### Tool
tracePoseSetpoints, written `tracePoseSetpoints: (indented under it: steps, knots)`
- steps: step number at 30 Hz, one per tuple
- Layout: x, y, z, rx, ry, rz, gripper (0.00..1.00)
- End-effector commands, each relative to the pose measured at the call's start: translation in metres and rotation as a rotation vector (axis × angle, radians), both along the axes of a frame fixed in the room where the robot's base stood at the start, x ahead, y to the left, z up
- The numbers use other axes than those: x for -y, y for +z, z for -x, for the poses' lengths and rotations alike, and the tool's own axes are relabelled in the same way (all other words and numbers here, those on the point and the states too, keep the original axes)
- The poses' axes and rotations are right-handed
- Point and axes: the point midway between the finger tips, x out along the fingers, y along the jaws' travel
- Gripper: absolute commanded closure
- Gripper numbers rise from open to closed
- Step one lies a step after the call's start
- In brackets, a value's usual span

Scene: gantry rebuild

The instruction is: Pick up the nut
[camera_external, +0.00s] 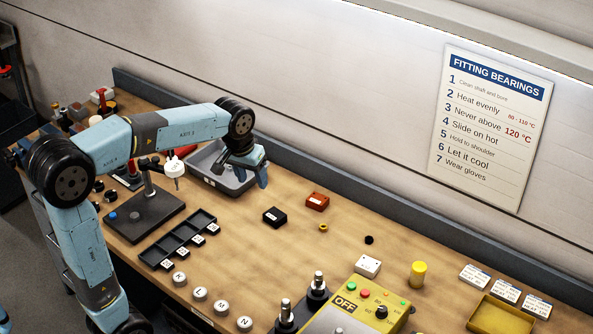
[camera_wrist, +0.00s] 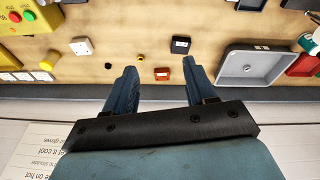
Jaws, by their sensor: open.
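The nut looks to be the small brass-yellow ring (camera_external: 323,227) lying on the wooden bench, just in front of a red block (camera_external: 317,201). In the wrist view the nut (camera_wrist: 140,58) shows beyond the fingertips, nearer the left finger, with the red block (camera_wrist: 161,74) between the fingers in the picture. My gripper (camera_external: 262,177) is open and empty, raised above the bench by the right end of the grey tray, to the left of the nut in the external view. The wrist view shows both fingers of my gripper (camera_wrist: 159,66) spread apart.
A black block (camera_external: 274,217) lies left of the nut, and a small black round piece (camera_external: 369,239) lies right of it. A white block (camera_external: 367,266), yellow cylinder (camera_external: 418,274) and control box (camera_external: 365,309) stand further right. The grey tray (camera_external: 238,187) is left, and a wall rises behind.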

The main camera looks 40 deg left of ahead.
Motion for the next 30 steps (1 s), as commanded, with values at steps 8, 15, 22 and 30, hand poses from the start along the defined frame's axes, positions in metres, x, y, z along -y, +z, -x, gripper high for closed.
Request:
tracePoseSetpoints:
  steps: [8,15,22,30]
  knots:
    - [0.026,-0.030,-0.077,-0.081,0.050,0.007,0.45]
    - [0.051,-0.067,-0.137,-0.149,0.095,0.006,0.45]
    - [0.075,-0.110,-0.185,-0.205,0.136,0.000,0.45]
    - [0.088,-0.136,-0.208,-0.235,0.161,-0.006,0.45]
